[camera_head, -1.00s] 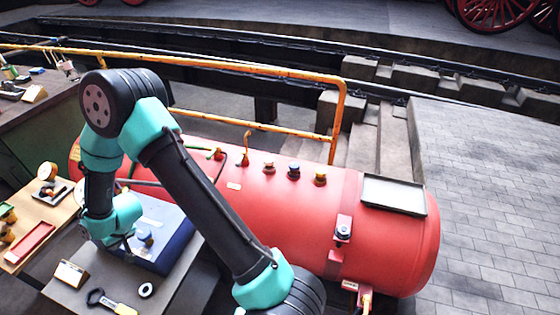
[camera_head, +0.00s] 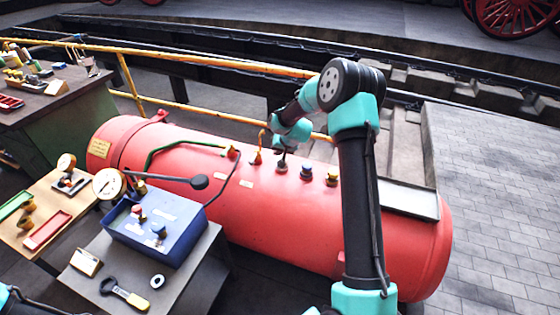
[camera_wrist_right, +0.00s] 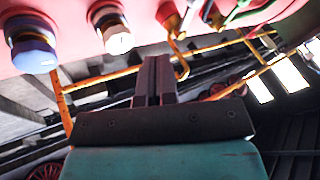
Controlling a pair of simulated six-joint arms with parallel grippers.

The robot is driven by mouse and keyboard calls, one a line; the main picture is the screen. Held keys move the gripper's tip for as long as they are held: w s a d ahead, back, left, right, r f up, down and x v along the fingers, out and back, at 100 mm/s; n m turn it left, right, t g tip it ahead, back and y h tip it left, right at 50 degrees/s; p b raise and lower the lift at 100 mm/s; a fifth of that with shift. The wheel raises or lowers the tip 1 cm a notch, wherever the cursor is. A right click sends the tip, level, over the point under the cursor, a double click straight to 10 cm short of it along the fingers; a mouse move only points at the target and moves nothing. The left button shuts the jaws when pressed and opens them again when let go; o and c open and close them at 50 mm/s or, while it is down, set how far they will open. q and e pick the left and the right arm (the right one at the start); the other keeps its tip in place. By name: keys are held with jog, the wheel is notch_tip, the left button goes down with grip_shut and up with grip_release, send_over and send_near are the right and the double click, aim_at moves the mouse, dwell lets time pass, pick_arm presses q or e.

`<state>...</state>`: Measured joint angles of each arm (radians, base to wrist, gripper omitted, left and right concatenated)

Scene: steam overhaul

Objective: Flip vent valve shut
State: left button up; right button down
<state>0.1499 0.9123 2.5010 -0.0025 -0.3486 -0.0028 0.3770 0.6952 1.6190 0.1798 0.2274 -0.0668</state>
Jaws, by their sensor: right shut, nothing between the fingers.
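The red tank (camera_head: 230,203) carries a row of fittings on top. An orange bent lever (camera_head: 261,139) stands up from one of them and looks like the vent valve's handle. It also shows in the right wrist view (camera_wrist_right: 178,52), close to the fingers. My right gripper (camera_head: 283,161) is shut and empty, low over the tank, just right of the lever; its fingers (camera_wrist_right: 153,72) are together in the wrist view. I see no clear contact with the lever. The gripper partly hides the fitting below it. My left gripper is out of view.
A blue-capped fitting (camera_head: 307,171) and a yellow-capped one (camera_head: 332,175) stand right of my gripper. A green pipe (camera_head: 182,144) runs along the tank to the left. A yellow railing (camera_head: 215,60) passes behind. A blue box (camera_head: 150,228) stands on the front-left bench.

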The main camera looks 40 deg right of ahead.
aim_at(253, 162)
jog(key=shift+w+a, duration=0.2)
jog(key=x, duration=0.4)
jog(key=a+x, duration=0.1)
jog(key=x, duration=0.2)
jog(key=w+a+r+x, duration=0.1)
jog(key=x, duration=0.3)
jog(key=shift+w+a+f, duration=0.1)
jog(key=shift+f, duration=0.25)
jog(key=shift+w+a+f, duration=0.1)
jog(key=shift+w+a, duration=0.15)
jog(key=shift+a, duration=0.1)
jog(key=shift+w+a, duration=0.55)
jog(key=shift+a, duration=0.35)
